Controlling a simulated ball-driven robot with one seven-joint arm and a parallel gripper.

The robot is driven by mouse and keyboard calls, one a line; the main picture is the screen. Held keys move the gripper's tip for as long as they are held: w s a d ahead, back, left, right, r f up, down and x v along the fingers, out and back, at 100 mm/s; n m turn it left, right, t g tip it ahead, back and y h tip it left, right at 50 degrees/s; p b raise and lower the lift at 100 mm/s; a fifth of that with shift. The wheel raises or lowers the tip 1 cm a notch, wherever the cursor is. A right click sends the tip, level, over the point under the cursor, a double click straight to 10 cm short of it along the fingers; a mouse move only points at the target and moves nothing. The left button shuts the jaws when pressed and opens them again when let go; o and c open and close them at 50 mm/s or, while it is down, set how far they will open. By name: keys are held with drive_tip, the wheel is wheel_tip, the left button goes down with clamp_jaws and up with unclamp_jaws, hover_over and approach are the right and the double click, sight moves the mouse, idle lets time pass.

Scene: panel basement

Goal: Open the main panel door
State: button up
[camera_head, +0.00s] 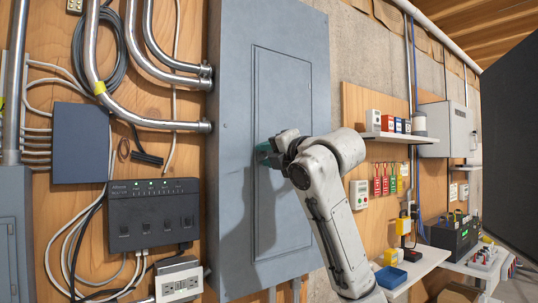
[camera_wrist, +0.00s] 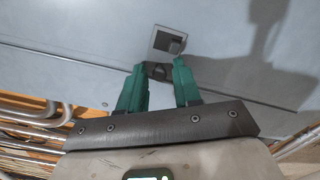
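The main panel (camera_head: 238,70) is a tall blue-grey metal cabinet on the wall. Its narrow inset door (camera_head: 284,85) lies flush and looks closed. My gripper (camera_head: 265,153) is at the door's left edge, about mid-height. In the wrist view, its two teal fingers (camera_wrist: 159,68) stand apart, pointing at the panel face. A square latch plate (camera_wrist: 160,42) with a dark recess sits just beyond the fingertips. A small dark piece shows between the fingertips; I cannot tell whether they touch it. In the head view the latch is hidden behind my gripper.
Metal conduits (camera_head: 130,60) and a black control box (camera_head: 153,215) are left of the panel. A shelf (camera_head: 395,136), a grey wall box (camera_head: 448,130) and a lower bench (camera_head: 420,262) with equipment stand to the right, behind my arm.

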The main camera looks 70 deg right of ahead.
clamp_jaws()
drive_tip(key=shift+s, duration=0.1)
idle(0.4)
